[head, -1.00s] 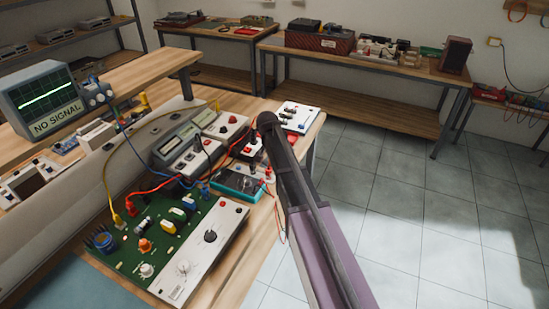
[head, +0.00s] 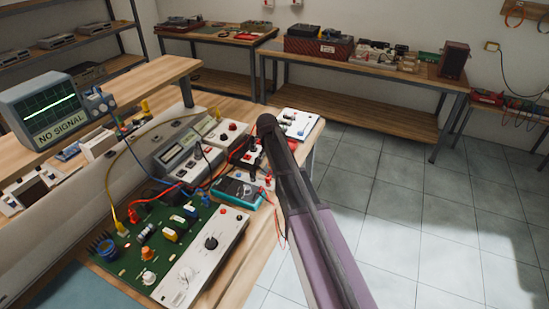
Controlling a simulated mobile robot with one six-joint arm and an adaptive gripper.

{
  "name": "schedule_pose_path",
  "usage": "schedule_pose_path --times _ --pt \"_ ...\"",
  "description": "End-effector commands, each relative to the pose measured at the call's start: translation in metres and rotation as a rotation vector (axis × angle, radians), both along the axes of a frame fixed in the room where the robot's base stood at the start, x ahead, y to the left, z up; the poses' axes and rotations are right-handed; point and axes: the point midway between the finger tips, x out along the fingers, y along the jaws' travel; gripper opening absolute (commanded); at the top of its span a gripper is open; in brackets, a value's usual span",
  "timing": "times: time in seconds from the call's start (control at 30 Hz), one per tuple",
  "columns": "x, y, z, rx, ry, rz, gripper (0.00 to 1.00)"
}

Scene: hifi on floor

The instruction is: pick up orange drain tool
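I cannot make out an orange drain tool in the head view. The small orange and red spots on the near bench look like knobs, plugs and leads. My arm rises from the bottom of the picture, with a purple-grey link and a dark rounded end over the bench's right edge. My gripper does not show, so its hold and position cannot be seen.
The near bench (head: 228,284) holds a green circuit board (head: 135,262), a teal meter (head: 238,190), a white panel (head: 298,122) and an oscilloscope (head: 52,105). A long table (head: 350,106) stands at the back. Tiled floor (head: 420,220) is clear on the right.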

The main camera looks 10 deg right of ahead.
Motion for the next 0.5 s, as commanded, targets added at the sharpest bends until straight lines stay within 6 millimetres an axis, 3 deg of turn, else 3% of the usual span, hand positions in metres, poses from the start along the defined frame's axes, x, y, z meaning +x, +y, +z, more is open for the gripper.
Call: schedule_pose_path --times 0.03,0.5 --pt "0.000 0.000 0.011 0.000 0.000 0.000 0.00" --pt "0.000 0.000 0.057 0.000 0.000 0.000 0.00"
